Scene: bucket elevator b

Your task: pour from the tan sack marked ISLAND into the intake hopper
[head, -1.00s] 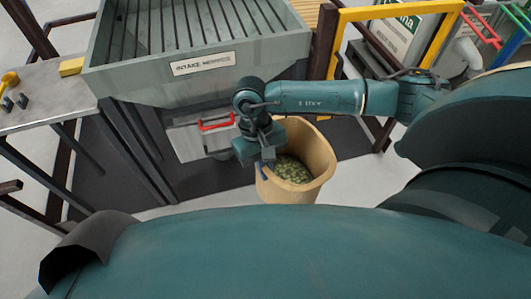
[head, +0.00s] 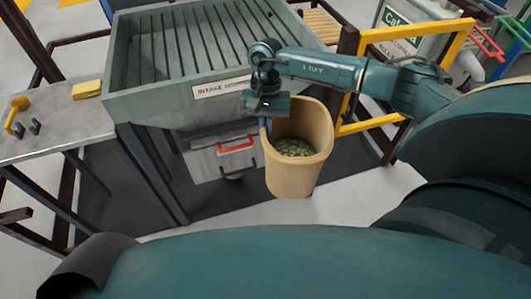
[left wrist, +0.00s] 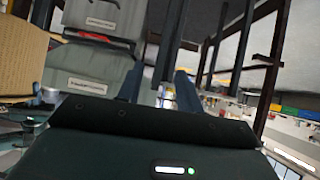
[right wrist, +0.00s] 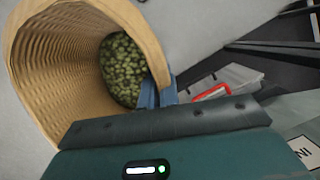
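The tan sack (head: 294,180) is open at the top, roughly upright, and holds green lumpy contents. It hangs in front of the intake hopper (head: 165,105), whose slatted top lies behind it. My right gripper (head: 267,125) is shut on the sack's left rim; the right wrist view shows the sack (right wrist: 55,75) with a blue finger at its rim. No ISLAND marking shows on the visible side. My left gripper (left wrist: 160,90) has its two fingers apart with nothing between them; it is not visible in the head view.
A grey box with a red handle (head: 236,145) sits under the hopper. A yellow frame (head: 415,35) stands at right. Floor in front is clear.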

